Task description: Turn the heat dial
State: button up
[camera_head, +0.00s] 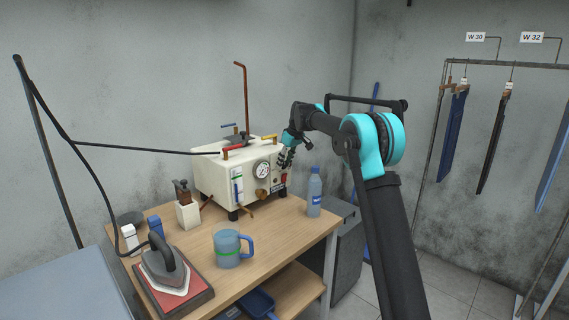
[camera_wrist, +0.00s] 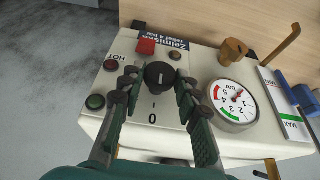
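The white steam unit (camera_head: 215,178) stands on the table, with a round pressure gauge (camera_head: 262,170) on its front. In the wrist view its panel appears upside down, with a round black dial (camera_wrist: 159,75) bearing a short white mark. A "0" is printed on the panel by the dial, and "HOT" stands by a lamp beside it. My gripper (camera_wrist: 158,72) is open, one dark finger on each side of the dial. I cannot tell whether the fingers touch it. In the head view my gripper (camera_head: 287,157) is at the unit's right front and hides the dial.
The gauge (camera_wrist: 233,103) and a brass knob (camera_wrist: 233,50) sit beside the dial. A water bottle (camera_head: 314,194) stands near the table's right edge. A blue mug (camera_head: 228,250) and an iron (camera_head: 165,271) are at the front.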

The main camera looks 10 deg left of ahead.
jog(key=c, duration=0.4)
jog(key=shift+w+d+m+g+y, duration=0.15)
jog(key=shift+g+y, duration=0.25)
jog(key=shift+g, duration=0.1)
jog(key=shift+w+d+m+g+y, duration=0.1)
jog(key=shift+w+m+g+y, duration=0.05)
jog(key=shift+g+y, duration=0.3)
jog(key=g+y, duration=0.2)
jog(key=g, duration=0.1)
jog(key=shift+w+d+f+m+y, duration=0.15)
jog(key=shift+w+f+m+y, duration=0.1)
jog(key=shift+m, duration=0.15)
notch_tip(320, 180, down, 2)
jog(key=m+g+y, duration=0.2)
jog(key=y, duration=0.2)
jog(key=m+g+y, duration=0.2)
jog(key=g+y, duration=0.1)
jog(key=y, duration=0.1)
jog(key=m+g+y, duration=0.2)
jog(key=g+y, duration=0.1)
jog(key=y, duration=0.1)
jog(key=shift+w+d+f+g+y, duration=0.1)
jog(key=shift+g+y, duration=0.15)
jog(key=shift+y, duration=0.45)
